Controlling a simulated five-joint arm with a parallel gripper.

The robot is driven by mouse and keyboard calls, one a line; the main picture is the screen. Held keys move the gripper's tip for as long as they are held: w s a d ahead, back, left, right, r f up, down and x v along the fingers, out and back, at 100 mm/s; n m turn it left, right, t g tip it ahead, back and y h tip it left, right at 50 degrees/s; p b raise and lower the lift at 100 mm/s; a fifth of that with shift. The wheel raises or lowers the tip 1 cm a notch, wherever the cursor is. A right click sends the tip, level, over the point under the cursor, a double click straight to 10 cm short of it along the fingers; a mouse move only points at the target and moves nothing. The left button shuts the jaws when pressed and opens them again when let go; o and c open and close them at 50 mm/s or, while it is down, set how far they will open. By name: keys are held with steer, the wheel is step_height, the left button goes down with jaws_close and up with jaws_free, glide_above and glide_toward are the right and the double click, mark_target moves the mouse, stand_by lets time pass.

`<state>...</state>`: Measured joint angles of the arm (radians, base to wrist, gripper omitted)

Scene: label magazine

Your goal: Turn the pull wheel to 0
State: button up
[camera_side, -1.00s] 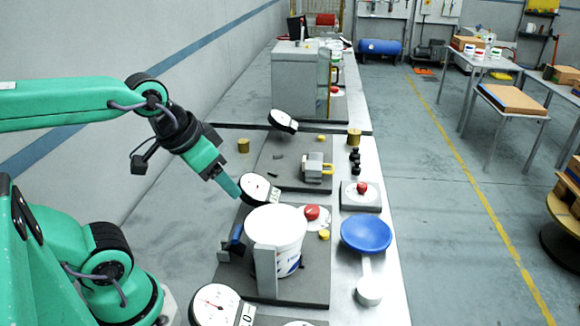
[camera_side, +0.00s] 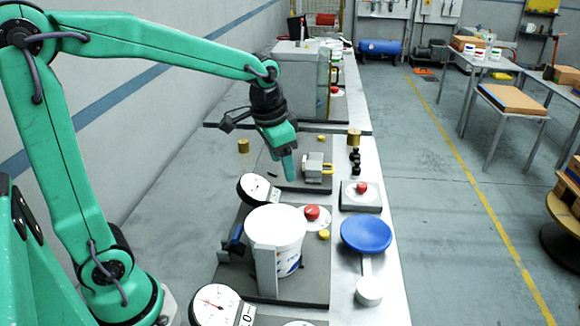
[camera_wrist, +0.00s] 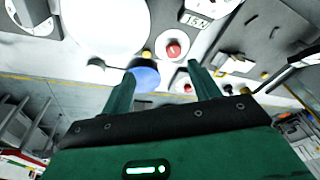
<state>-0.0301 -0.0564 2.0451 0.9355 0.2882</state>
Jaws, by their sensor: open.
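No label in view names the pull wheel, so I cannot tell which part it is. A red knob on a white disc (camera_side: 312,212) sits beside the white tub (camera_side: 277,226) in the side view. A second red knob (camera_side: 361,187) sits on a grey plate further right. Red knobs also show in the wrist view, one near the top centre (camera_wrist: 174,49). My gripper (camera_side: 291,178) points down above the bench, beyond the tub and left of a small grey block with a yellow handle (camera_side: 315,168). In the wrist view its fingers (camera_wrist: 161,68) are apart, with nothing held between them.
A round dial (camera_side: 254,189) with a readout stands behind the tub, and another dial (camera_side: 215,305) is at the front. Black weights (camera_side: 355,161) stand farther back.

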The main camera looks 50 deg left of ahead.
mark_target(311, 209)
steer(key=w+f+g, duration=0.1)
steer(key=w+f, duration=0.2)
steer(key=f, duration=0.1)
steer(key=w+a+f+m, duration=0.1)
steer(key=w+f, duration=0.3)
steer(key=w+f+m+g, duration=0.1)
steer(key=w+f, duration=0.2)
steer(key=f, duration=0.1)
steer(key=shift+w+a+g, duration=0.25)
steer(key=shift+w+g, duration=0.05)
steer(key=shift+f, duration=3.85)
steer(key=c, duration=1)
